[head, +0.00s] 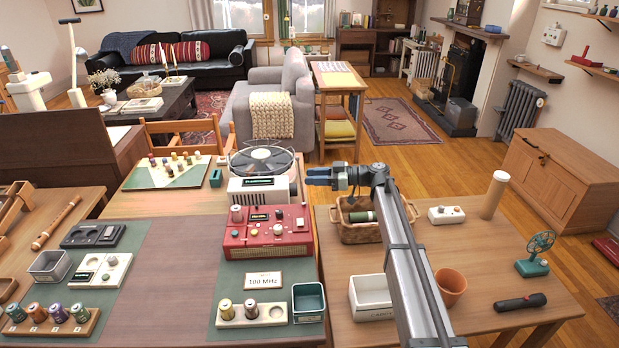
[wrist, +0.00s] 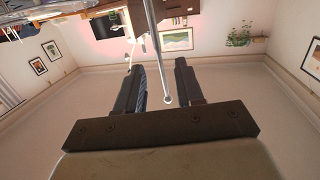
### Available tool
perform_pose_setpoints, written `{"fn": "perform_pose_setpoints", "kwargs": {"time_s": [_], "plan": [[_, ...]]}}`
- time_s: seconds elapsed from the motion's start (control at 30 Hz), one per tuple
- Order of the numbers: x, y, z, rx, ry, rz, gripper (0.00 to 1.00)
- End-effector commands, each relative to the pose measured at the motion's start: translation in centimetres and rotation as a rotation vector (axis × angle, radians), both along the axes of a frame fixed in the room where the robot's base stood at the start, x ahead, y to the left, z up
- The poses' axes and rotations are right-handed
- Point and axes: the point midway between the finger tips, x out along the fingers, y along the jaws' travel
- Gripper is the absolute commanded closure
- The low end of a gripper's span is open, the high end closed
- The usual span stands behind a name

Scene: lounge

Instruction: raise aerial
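The red radio (head: 267,232) stands on the table's grey mat, with dials and a small display on it. The aerial (wrist: 156,50) is a thin metal rod with a small ball tip in the wrist view. It comes in from the top edge, and its ball shows in the gap between my fingers. My gripper (head: 316,176) is level above the radio's back right, pointing left. In the wrist view my gripper (wrist: 160,82) is open, with gaps on both sides of the rod; I cannot tell its depth. I cannot make out the rod clearly in the head view.
A white box with a round fan (head: 263,160) stands just behind the radio, left of my gripper. A wicker basket (head: 368,232) stands right of the radio, beneath my arm. A 100 MHz card (head: 264,280) and a green bin (head: 308,302) are in front.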

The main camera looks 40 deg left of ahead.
Motion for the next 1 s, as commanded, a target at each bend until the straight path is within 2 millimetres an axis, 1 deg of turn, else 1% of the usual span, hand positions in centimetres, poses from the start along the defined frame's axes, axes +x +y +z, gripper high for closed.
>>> {"fn": "perform_pose_setpoints", "kwargs": {"time_s": [0.3,0.5,0.7,1.0], "plan": [[3.4,-5.2,0.6,0.0,0.0,-0.002,0.63],[5.2,-7.9,1.0,0.0,0.0,-0.001,0.63],[6.3,-9.5,1.2,0.0,0.0,0.0,0.63],[6.6,-9.9,1.2,0.0,0.0,0.001,0.63]]}}
